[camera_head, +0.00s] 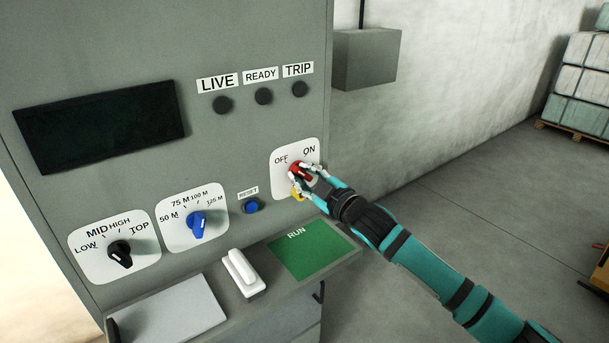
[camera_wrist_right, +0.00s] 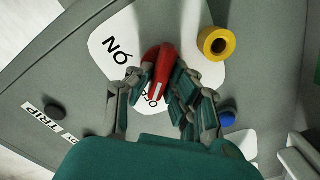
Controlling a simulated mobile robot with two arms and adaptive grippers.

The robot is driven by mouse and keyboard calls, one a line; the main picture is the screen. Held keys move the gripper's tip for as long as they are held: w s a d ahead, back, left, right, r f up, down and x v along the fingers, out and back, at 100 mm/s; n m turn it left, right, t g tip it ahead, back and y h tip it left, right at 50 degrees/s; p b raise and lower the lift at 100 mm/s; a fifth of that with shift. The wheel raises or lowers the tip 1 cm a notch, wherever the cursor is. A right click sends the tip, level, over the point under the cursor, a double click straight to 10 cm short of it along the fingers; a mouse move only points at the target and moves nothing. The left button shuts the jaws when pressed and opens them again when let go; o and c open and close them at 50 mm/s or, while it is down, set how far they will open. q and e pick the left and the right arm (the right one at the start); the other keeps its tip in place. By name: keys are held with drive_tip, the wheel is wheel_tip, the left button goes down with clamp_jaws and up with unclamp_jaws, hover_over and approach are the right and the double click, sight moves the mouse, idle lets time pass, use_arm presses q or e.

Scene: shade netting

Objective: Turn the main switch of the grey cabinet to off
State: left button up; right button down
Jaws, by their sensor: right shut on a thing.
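The grey cabinet (camera_head: 235,70) fills the left half of the head view. Its main switch is a red knob (camera_head: 303,170) on a white plate (camera_head: 283,183) marked OFF on the left and ON on the right. My right gripper (camera_head: 304,176) is shut on this knob from the lower right. In the right wrist view the red knob (camera_wrist_right: 158,75) lies between the fingers of the gripper (camera_wrist_right: 157,92). The knob's end with a white mark lies by the partly hidden OFF lettering, away from the ON lettering. My left gripper is not in view.
A yellow ring-like part (camera_wrist_right: 216,43) is beside the red knob. A blue reset button (camera_head: 252,206), a blue dial (camera_head: 197,224) and a black dial (camera_head: 120,254) are to the left. A ledge with a white handle (camera_head: 242,273) and green RUN panel (camera_head: 300,248) juts out below.

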idle(0.3)
drive_tip(key=c, duration=1.3)
unclamp_jaws()
drive_tip(key=shift+s+d, duration=0.1)
drive_tip(key=v, duration=1.1)
drive_tip(key=shift+s+d, duration=0.2)
drive_tip(key=shift+s, duration=0.15)
